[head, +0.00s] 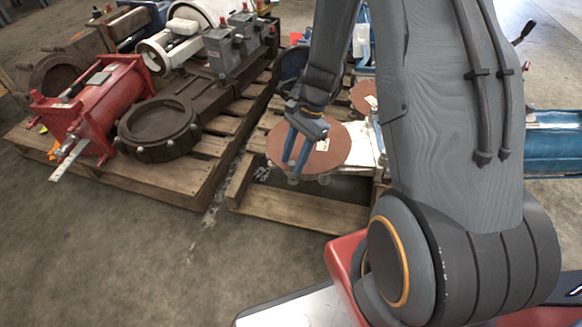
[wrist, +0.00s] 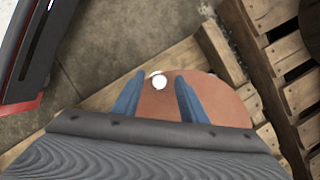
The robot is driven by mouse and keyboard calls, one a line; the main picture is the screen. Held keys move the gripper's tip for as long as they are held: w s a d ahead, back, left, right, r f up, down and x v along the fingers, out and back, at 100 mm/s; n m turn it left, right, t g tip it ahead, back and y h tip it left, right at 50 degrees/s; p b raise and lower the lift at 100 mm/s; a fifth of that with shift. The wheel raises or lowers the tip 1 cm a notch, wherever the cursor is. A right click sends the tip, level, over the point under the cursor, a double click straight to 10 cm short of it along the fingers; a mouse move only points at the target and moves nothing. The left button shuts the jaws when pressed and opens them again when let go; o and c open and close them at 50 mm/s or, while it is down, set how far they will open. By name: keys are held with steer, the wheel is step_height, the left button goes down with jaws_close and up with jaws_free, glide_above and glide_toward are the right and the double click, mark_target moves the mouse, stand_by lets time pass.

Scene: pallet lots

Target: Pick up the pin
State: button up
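A small white round-topped piece, which looks like the pin (wrist: 159,83), shows in the wrist view near the edge of a reddish-brown disc (wrist: 214,95). It appears between the tips of my gripper (wrist: 158,76), whose two blue fingers stand apart with a clear gap. I cannot tell how far the fingertips are above the pin or whether they touch the disc. In the head view my gripper (head: 293,164) points down over the near left part of the disc (head: 334,151). The pin is not clear there, with the fingers in front of that area.
The disc lies over a wooden pallet (head: 300,208). A second brown disc (head: 363,95) lies behind it. A left pallet (head: 150,183) carries a red cylinder machine (head: 103,100), a dark ring casting (head: 158,125) and a grey block (head: 235,50). Bare concrete floor (head: 110,260) is free in front.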

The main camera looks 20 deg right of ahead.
jaws_close()
steer(key=shift+r, duration=0.15)
